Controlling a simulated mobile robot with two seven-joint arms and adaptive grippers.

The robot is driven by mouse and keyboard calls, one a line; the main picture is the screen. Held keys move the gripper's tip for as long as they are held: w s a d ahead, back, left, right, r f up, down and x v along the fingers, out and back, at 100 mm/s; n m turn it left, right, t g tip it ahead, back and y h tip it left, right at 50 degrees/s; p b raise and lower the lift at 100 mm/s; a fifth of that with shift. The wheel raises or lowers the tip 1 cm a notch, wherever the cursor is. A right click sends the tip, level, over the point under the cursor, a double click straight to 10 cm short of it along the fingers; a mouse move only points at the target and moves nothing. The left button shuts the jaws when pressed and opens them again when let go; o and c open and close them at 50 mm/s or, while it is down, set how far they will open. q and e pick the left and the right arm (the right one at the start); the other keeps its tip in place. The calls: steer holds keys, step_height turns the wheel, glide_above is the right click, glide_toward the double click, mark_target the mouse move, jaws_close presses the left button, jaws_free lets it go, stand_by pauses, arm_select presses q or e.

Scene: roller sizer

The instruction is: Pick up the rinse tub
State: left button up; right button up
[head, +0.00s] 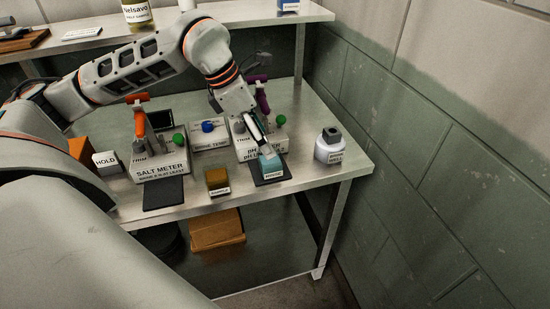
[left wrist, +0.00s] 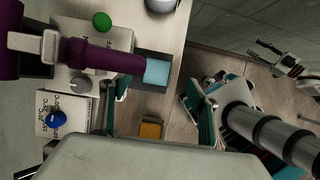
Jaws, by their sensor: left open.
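The rinse tub, a small light-blue block-shaped tub (head: 271,163) with a white label too small to read surely, sits on a dark pad (head: 284,179) in front of the pH meter. It also shows in the left wrist view (left wrist: 157,71). My left gripper (head: 265,148) is just above and behind the tub, fingers pointing down towards it. In the left wrist view its fingers (left wrist: 155,98) are spread apart with nothing between them. Whether a fingertip touches the tub is unclear. What seems to be my right gripper (left wrist: 277,58) shows small at the right of that view; its jaws are unclear.
A brown sample tub (head: 217,181) stands left of the rinse tub. The salt meter (head: 160,165) and pH meter (head: 243,143), with its purple handle (head: 262,98), stand behind. A white jar (head: 328,146) is near the right edge. A wall (head: 430,150) bounds the right.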

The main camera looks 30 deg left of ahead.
arm_select(q)
steer(key=x, duration=0.7)
steer(key=shift+s+a+f, duration=0.15)
steer(key=shift+a+f, duration=0.2)
steer(key=shift+f, duration=0.05)
steer(key=c, duration=1.3)
